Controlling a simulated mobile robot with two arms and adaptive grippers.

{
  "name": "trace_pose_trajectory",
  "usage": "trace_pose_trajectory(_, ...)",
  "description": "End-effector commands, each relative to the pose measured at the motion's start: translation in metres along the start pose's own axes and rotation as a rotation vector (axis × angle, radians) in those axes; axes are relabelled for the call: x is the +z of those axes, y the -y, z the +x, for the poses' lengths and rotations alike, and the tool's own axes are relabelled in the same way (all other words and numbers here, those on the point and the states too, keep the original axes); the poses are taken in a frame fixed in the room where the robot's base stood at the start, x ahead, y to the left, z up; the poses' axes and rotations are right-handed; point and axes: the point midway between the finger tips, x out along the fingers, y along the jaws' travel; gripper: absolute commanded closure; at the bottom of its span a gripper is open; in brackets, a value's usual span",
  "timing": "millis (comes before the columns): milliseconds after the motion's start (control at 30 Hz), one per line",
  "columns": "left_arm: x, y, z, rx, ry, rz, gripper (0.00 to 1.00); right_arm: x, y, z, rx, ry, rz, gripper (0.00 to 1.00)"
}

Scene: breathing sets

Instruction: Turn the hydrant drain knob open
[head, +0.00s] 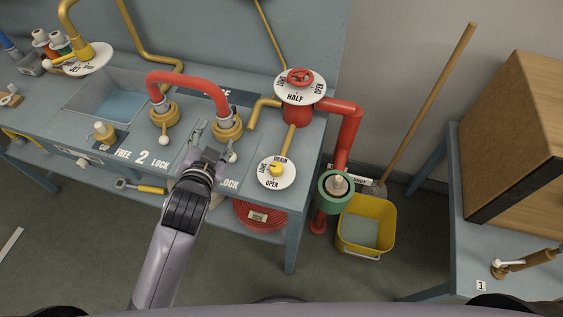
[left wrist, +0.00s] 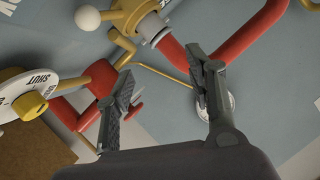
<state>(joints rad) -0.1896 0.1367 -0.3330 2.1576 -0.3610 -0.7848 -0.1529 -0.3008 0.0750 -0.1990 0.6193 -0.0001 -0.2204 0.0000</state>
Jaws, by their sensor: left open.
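The hydrant drain knob (head: 277,170) is a small yellow knob on a round white dial (head: 276,182) marked DRAIN, SHUT and OPEN, at the bench's front right corner. Its exact setting is too small to read. My left gripper (head: 208,145) is left of the dial and apart from it, over the bench near the yellow hose couplings. In the left wrist view its two fingers (left wrist: 160,65) stand apart with nothing between them. A white disc (left wrist: 229,104) is partly hidden behind one finger; I cannot tell which dial it is. My right gripper is not visible.
A red handwheel (head: 300,76) on a white dial stands behind the drain knob, with red pipe (head: 347,130) to its right. A red hose (head: 188,77) arches behind my left gripper. A yellow bucket (head: 380,210) and a mop handle (head: 430,100) are to the right.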

Motion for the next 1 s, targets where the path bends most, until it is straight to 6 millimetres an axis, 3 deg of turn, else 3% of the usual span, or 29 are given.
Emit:
trace_pose_trajectory(33, -0.037, 0.009, 0.007, -0.042, -0.114, 0.065, 0.51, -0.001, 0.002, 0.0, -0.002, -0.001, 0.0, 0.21)
trace_pose_trajectory(167, -0.144, 0.021, 0.004, -0.167, -0.448, 0.278, 0.51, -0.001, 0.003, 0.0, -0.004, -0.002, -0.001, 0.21)
trace_pose_trajectory(267, -0.236, 0.014, -0.023, -0.284, -0.763, 0.5, 0.51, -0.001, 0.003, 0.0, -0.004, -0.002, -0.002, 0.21)
trace_pose_trajectory(300, -0.27, 0.005, -0.041, -0.333, -0.898, 0.6, 0.51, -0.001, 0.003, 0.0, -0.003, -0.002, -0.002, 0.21)
trace_pose_trajectory(400, -0.333, -0.032, -0.091, -0.448, -1.233, 0.869, 0.51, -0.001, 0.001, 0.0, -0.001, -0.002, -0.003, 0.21)
trace_pose_trajectory(500, -0.362, -0.084, -0.14, -0.542, -1.562, 1.156, 0.51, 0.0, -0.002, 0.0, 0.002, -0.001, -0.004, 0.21)
trace_pose_trajectory(567, -0.361, -0.117, -0.163, -0.583, -1.755, 1.339, 0.51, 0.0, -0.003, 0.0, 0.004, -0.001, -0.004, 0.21)
trace_pose_trajectory(633, -0.347, -0.154, -0.179, -0.61, -1.974, 1.564, 0.51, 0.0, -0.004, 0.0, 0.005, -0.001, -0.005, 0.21)
trace_pose_trajectory(733, -0.305, -0.191, -0.18, -0.59, -2.27, 1.908, 0.51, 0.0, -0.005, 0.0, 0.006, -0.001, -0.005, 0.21)
trace_pose_trajectory(767, -0.29, -0.197, -0.175, 0.56, 2.342, -2.004, 0.51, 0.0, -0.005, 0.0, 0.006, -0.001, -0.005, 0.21)
trace_pose_trajectory(867, -0.237, -0.196, -0.144, 0.306, 2.003, -1.835, 0.51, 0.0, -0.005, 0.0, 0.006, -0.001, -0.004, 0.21)
trace_pose_trajectory(1000, -0.184, -0.149, -0.093, -0.027, 1.623, -1.64, 0.51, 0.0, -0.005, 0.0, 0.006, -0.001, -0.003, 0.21)
